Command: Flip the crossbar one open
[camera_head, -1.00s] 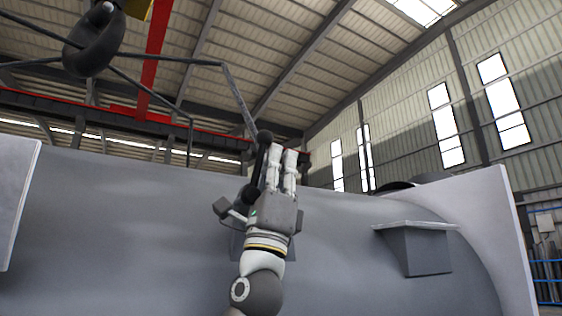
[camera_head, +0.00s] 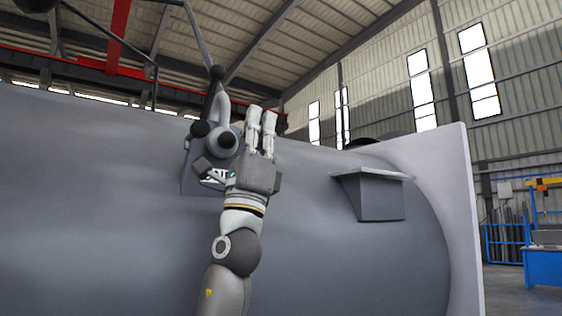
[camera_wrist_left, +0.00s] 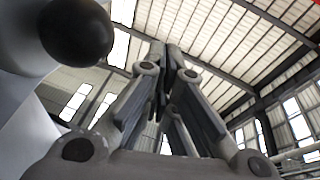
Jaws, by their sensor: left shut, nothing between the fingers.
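A dark mechanism with round knobs (camera_head: 228,140) sits on the shell's side in the head view, with a thin bar (camera_head: 217,95) rising from it. I cannot tell whether this is the crossbar one. My left gripper (camera_head: 262,111) is just right of the knobs, fingers pointing up, shut and empty. Its body hides part of the mechanism. In the left wrist view, the shut fingers (camera_wrist_left: 167,55) point up at the roof, and a dark round knob (camera_wrist_left: 76,32) is close at upper left. Contact cannot be told. My right gripper is not in view.
The large grey shell (camera_head: 90,190) fills the lower head view. A boxy bracket (camera_head: 378,195) juts out right of my arm, before the pale end flange (camera_head: 458,200). Thin dark rods (camera_head: 150,85) cross the upper left. A blue bench (camera_head: 543,265) stands far right.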

